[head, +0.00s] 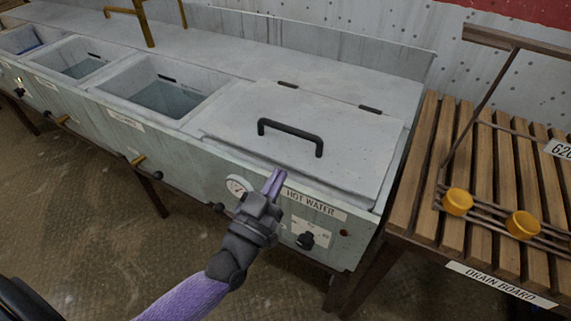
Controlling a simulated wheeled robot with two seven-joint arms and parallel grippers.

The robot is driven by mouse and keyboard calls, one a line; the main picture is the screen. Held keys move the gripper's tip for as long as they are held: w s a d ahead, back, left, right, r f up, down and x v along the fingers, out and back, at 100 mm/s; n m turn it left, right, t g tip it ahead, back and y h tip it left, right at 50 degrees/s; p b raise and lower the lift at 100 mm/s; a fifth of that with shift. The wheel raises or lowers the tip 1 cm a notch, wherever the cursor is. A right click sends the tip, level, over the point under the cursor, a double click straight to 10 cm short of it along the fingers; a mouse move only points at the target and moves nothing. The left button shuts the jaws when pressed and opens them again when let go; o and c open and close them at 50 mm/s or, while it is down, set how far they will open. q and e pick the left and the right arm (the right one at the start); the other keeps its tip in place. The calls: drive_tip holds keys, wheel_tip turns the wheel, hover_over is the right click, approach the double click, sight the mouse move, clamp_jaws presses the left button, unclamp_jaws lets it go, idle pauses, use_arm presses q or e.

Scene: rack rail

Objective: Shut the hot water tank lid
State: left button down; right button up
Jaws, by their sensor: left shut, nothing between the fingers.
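The hot water tank lid (300,133) is a flat grey panel with a black bar handle (290,137) and two dark hinges along its back edge. It lies down over the tank at the right end of the sink unit and looks flat or nearly flat. A small gap at its front edge cannot be ruled out. My left gripper (275,181) is shut and empty, just in front of the lid's front edge, by the "HOT WATER" label (311,203). I cannot tell whether it touches the lid. My right gripper is not in view.
Open basins (168,97) with water lie to the left. A slatted wooden drain board (468,150) with yellow round knobs (457,201) stands close on the right. The floor at front left is clear.

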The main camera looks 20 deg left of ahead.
use_arm(q)
drive_tip(key=b+x, duration=0.1)
drive_tip(key=x, duration=0.4)
drive_tip(key=shift+w+d, duration=0.1)
drive_tip(key=shift+w, duration=0.3)
wheel_tip(320, 180, down, 3)
drive_tip(key=shift+b, duration=1.1)
drive_tip(key=shift+f+b, duration=0.35)
drive_tip(key=shift+f, duration=0.1)
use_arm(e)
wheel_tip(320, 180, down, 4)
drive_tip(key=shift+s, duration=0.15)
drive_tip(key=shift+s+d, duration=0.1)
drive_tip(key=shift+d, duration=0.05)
